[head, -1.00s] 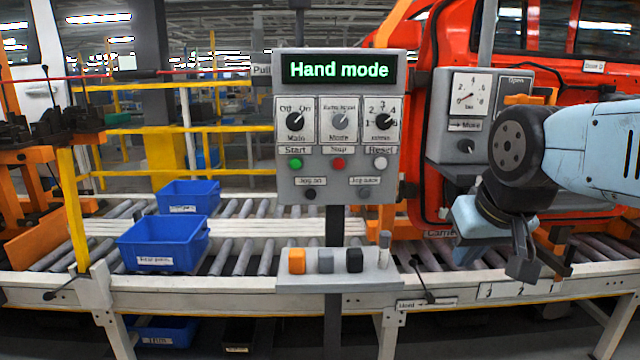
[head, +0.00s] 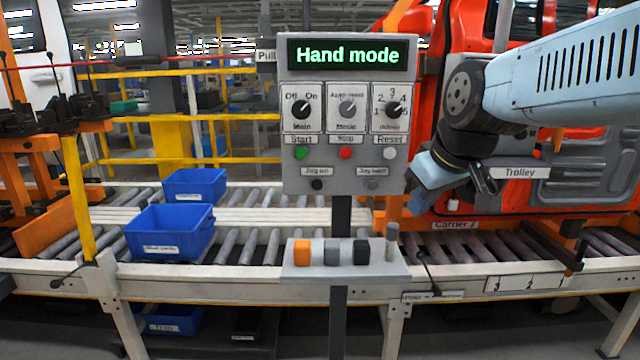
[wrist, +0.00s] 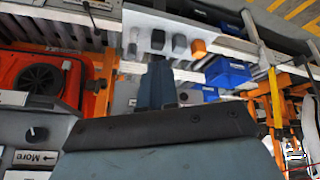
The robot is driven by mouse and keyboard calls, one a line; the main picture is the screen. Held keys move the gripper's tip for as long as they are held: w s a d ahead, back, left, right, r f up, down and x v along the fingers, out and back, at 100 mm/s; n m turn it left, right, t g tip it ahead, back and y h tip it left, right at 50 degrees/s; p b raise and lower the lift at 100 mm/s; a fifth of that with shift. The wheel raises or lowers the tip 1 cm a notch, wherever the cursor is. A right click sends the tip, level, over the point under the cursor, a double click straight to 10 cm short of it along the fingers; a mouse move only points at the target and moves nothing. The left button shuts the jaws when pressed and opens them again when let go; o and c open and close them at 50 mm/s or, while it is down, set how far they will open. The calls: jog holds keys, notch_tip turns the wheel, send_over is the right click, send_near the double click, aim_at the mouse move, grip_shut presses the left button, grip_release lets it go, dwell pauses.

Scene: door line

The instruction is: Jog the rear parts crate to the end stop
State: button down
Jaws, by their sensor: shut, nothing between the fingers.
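A blue crate (head: 170,228) stands on the rollers left of the control panel; its blurred label looks like "Rear parts". A second blue crate (head: 195,185) stands behind it, label unreadable. The control panel (head: 345,120) reads "Hand mode" in green. Its Main knob (head: 303,110) points towards On. The "Jog on" button (head: 317,185) and a second jog button (head: 373,184) sit at the bottom. My gripper (head: 414,206) is just right of the panel, apart from it. Its closed, empty fingers show in the wrist view (wrist: 158,88). I cannot make out the end stop.
A shelf with orange, grey and black blocks (head: 345,258) juts out below the panel. A yellow post (head: 80,212) and an orange plate (head: 45,228) stand at the left. A red car body (head: 480,210) fills the right, behind my arm.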

aim_at(317, 184)
jog(key=w+a+n+y, duration=0.1)
jog(key=w+a+n, duration=0.4)
jog(key=w, duration=0.4)
jog(key=w+a+n+y, duration=0.2)
jog(key=w+a+n, duration=0.4)
jog(key=w, duration=0.3)
jog(key=shift+a+r, duration=0.35)
jog(key=shift+a, duration=0.4)
jog(key=shift+w+f, duration=0.1)
jog(key=shift+w, duration=0.05)
jog(key=w+a+f, duration=0.3)
jog(key=w+f, duration=0.4)
jog(key=w, duration=0.1)
jog(key=shift+w+a+f, duration=0.2)
jog(key=shift+w+f, duration=0.15)
jog(key=shift+f, duration=0.05)
jog(key=shift+w, duration=0.1)
